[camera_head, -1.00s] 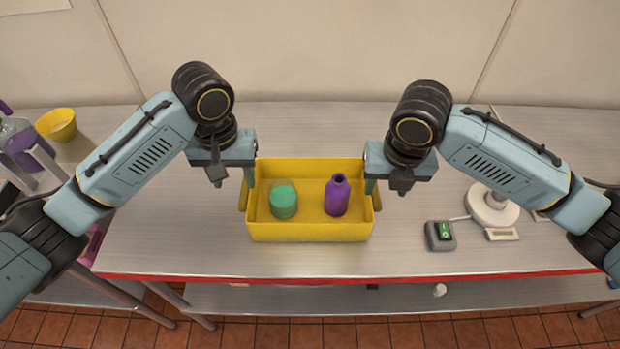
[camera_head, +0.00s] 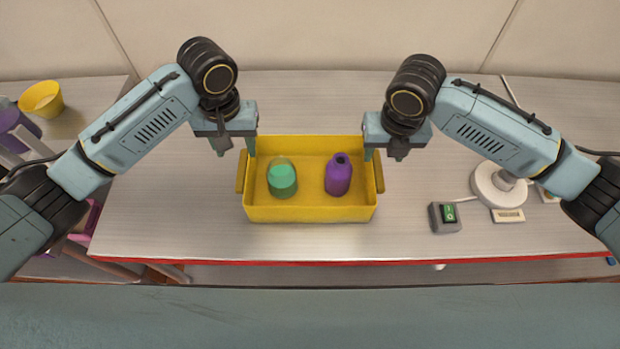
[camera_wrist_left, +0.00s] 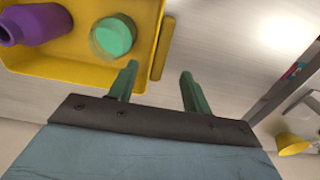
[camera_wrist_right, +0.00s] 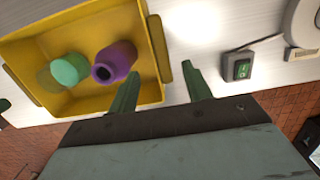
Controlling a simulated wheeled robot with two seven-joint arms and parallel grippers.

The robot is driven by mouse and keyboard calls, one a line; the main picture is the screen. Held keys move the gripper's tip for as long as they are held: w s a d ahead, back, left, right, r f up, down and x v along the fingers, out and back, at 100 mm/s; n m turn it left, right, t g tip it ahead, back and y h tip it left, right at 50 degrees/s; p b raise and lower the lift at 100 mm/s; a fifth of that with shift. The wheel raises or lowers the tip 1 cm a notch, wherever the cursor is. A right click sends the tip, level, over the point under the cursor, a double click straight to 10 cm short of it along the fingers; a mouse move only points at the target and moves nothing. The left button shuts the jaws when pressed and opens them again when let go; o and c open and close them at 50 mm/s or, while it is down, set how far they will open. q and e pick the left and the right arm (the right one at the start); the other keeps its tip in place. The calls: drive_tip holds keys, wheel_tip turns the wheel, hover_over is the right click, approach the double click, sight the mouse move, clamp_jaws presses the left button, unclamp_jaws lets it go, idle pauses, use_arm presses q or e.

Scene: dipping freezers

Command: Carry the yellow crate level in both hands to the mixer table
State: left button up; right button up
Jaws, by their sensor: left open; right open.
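The yellow crate (camera_head: 310,213) sits level on the metal table, with a handle on each short side. A green lidded jar (camera_head: 282,178) and a purple bottle (camera_head: 339,175) stand inside it. My left gripper (camera_head: 235,150) is open and empty above the far part of the left handle (camera_head: 240,170); in the left wrist view that handle (camera_wrist_left: 159,60) lies ahead between the fingers. My right gripper (camera_head: 383,152) is open and empty by the right handle (camera_head: 379,178); in the right wrist view it (camera_wrist_right: 162,48) lies between the fingers. I cannot tell which table is the mixer table.
The metal table (camera_head: 310,100) is clear behind the crate. A grey box with a green switch (camera_head: 445,217) and a white round base (camera_head: 497,187) stand on the right. A yellow cup (camera_head: 42,99) and purple item (camera_head: 18,128) stand on another surface at far left.

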sight(243, 168)
use_arm(q)
wheel_tip(243, 168, down, 9)
drive_tip(key=shift+r, duration=0.1)
use_arm(e)
drive_tip(key=f, duration=0.5)
drive_tip(key=w+f, duration=0.1)
drive_tip(key=f, duration=0.2)
drive_tip(key=shift+f, duration=0.35)
use_arm(q)
clamp_jaws()
use_arm(e)
clamp_jaws()
drive_tip(key=shift+w, duration=0.1)
